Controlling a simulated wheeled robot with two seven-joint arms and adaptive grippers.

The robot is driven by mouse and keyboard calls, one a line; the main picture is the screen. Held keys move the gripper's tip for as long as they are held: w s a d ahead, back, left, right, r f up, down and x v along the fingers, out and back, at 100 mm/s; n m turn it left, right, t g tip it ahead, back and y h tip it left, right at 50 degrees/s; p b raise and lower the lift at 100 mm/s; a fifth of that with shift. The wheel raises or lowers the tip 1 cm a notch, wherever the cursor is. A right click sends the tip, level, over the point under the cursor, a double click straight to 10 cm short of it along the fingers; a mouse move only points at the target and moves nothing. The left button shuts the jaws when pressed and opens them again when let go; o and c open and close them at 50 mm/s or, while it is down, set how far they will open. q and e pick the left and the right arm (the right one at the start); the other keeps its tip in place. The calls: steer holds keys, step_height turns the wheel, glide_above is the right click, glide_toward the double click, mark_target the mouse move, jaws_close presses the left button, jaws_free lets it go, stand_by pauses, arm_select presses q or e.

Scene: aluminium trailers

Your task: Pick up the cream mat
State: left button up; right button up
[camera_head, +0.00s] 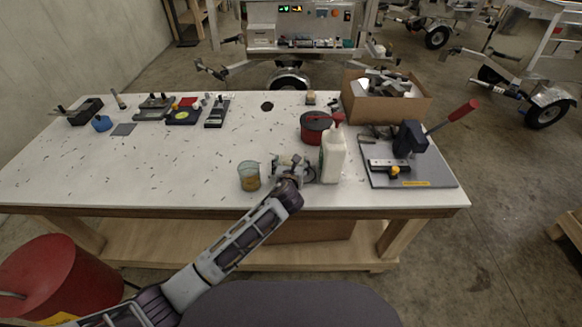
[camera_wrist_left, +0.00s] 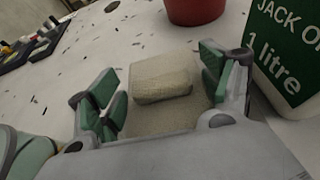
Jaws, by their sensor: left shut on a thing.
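The cream mat (camera_wrist_left: 162,76) shows in the left wrist view as a thick, pale, grainy pad with rounded edges. It lies between the two green-padded fingers of my left gripper (camera_wrist_left: 163,92). My left gripper (camera_head: 293,168) is shut on the mat, near the front middle of the white table in the head view. The gripper hides most of the mat there. I cannot tell whether the mat is clear of the tabletop. My right gripper is not in view.
A white bottle (camera_head: 333,157) with a red top stands close right of the gripper. A beaker (camera_head: 249,176) stands close left. A red pot (camera_head: 315,127) is behind. A grey plate with a clamp (camera_head: 432,170) lies farther right. The table's left middle (camera_head: 130,165) is mostly free.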

mark_target(291, 163)
arm_select(q)
step_height(291, 163, up, 7)
steer(key=shift+r+p, duration=0.15)
steer(key=shift+p, duration=0.15)
steer(key=shift+r, duration=0.55)
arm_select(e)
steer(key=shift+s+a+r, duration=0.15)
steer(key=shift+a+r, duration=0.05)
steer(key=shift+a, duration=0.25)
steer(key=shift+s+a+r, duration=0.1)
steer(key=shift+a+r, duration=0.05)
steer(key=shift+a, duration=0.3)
